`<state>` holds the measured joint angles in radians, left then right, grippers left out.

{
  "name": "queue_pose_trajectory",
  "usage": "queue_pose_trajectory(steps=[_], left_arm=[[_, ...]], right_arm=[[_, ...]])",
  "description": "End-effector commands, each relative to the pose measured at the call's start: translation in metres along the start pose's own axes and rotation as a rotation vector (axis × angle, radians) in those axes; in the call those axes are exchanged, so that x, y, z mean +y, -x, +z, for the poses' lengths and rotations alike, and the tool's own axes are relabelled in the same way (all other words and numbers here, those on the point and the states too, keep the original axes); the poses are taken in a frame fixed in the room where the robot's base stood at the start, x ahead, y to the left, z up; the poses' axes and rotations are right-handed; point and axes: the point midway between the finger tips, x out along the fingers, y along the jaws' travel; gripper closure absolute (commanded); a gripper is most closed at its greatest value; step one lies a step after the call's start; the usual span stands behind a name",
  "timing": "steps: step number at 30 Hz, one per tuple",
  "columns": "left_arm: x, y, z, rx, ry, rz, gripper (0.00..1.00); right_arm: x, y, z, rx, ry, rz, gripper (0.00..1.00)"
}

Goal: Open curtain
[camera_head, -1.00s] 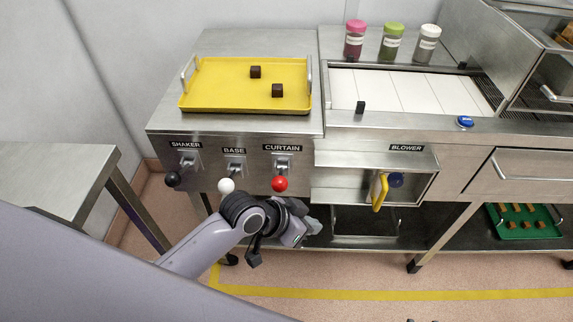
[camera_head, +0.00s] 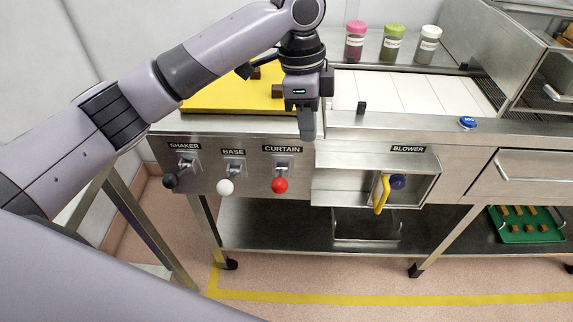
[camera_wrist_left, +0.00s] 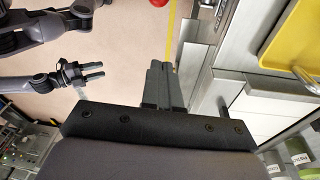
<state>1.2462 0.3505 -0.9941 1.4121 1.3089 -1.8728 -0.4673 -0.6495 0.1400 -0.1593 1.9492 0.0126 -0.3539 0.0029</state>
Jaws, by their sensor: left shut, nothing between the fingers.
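The curtain lever with its red knob (camera_head: 280,185) hangs down below the CURTAIN label (camera_head: 282,149) on the steel front panel. The knob also shows at the top edge of the left wrist view (camera_wrist_left: 159,3). My left gripper (camera_head: 307,130) is above and slightly right of the knob, apart from it, at the counter's front edge. Its fingers (camera_wrist_left: 161,80) point down in the head view and are shut on nothing. In the left wrist view my right gripper (camera_wrist_left: 97,72) is off to the left, empty, its two small fingers apart.
Left of the red knob hang a white BASE knob (camera_head: 225,187) and a black SHAKER knob (camera_head: 170,181). A yellow handle (camera_head: 382,194) stands out at the right. My left arm partly covers the yellow tray (camera_head: 225,101). A white belt (camera_head: 410,91) lies right of the gripper.

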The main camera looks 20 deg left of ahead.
Motion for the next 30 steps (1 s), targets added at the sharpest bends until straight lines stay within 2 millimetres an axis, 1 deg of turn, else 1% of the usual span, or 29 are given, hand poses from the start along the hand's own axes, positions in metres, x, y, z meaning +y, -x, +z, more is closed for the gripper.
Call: queue_pose_trajectory(steps=[1, 3, 6, 10, 18, 20, 23, 26, 30], left_arm=[[-0.002, 0.014, 0.004, -0.025, -0.009, -0.002, 1.00], [-0.002, 0.026, 0.009, -0.051, -0.018, 0.006, 1.00], [-0.001, 0.037, 0.013, -0.073, -0.026, 0.013, 1.00], [-0.001, 0.041, 0.014, -0.081, -0.030, 0.018, 1.00], [-0.001, 0.040, 0.014, -0.079, -0.030, 0.017, 1.00], [-0.001, 0.038, 0.014, -0.080, -0.030, 0.017, 1.00], [0.000, 0.029, 0.015, -0.080, -0.029, 0.017, 1.00], [0.000, 0.013, 0.017, -0.081, -0.028, 0.019, 1.00], [0.001, -0.016, 0.019, -0.081, -0.029, 0.020, 1.00]], right_arm=[[0.000, -0.001, 0.001, 0.000, 0.000, 0.000, 0.57], [0.000, -0.001, 0.001, 0.000, 0.000, 0.000, 0.57], [0.000, -0.001, 0.001, 0.000, 0.000, 0.000, 0.57], [0.000, -0.001, 0.001, 0.000, 0.000, 0.000, 0.57], [0.000, -0.001, 0.001, 0.000, 0.000, 0.000, 0.57], [0.000, -0.001, 0.001, 0.000, 0.000, 0.000, 0.57], [0.000, -0.001, 0.001, 0.000, 0.000, 0.000, 0.57], [0.000, -0.001, 0.001, 0.000, 0.000, 0.000, 0.57], [0.000, -0.001, 0.001, 0.000, 0.000, 0.000, 0.57]])
